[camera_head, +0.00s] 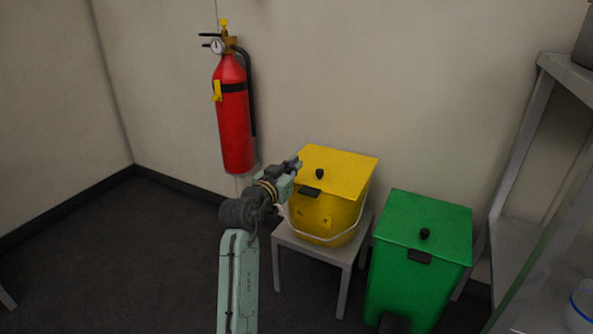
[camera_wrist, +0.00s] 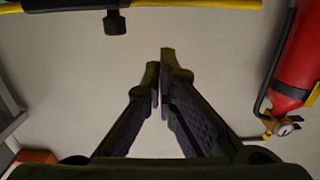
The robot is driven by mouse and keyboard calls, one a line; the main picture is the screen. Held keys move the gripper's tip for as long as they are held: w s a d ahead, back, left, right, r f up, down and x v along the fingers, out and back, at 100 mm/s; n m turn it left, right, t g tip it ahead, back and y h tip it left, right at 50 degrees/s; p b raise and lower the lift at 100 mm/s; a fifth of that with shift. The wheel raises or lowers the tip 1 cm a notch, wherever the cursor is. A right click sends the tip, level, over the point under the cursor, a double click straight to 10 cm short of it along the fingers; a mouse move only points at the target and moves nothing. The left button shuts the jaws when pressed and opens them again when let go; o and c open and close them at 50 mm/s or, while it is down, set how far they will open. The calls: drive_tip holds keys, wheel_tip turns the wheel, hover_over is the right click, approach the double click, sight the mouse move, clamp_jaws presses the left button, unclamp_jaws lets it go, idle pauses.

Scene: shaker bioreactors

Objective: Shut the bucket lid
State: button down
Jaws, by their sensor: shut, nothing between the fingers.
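The yellow bucket (camera_head: 322,219) stands upright with its white handle hanging down in front. Its yellow lid (camera_head: 346,168) lies across the top, with a black knob (camera_head: 319,173) and a dark tab at the front edge. I see no clear gap under it. My gripper (camera_head: 296,163) is shut and empty beside the lid's left edge in the head view. In the wrist view my gripper (camera_wrist: 161,62) has its fingertips together. The lid (camera_wrist: 200,4) shows there nearly edge-on at the top, with the knob (camera_wrist: 115,22), apart from the fingertips.
The bucket stands on a small grey stool (camera_head: 316,249). A green bin (camera_head: 416,270) with a flat lid stands close on the right. A red fire extinguisher (camera_head: 234,125) hangs on the wall behind. Metal shelving (camera_head: 515,160) stands at far right.

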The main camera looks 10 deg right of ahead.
drive_tip(key=shift+f, duration=0.45)
drive_tip(key=shift+r, duration=0.1)
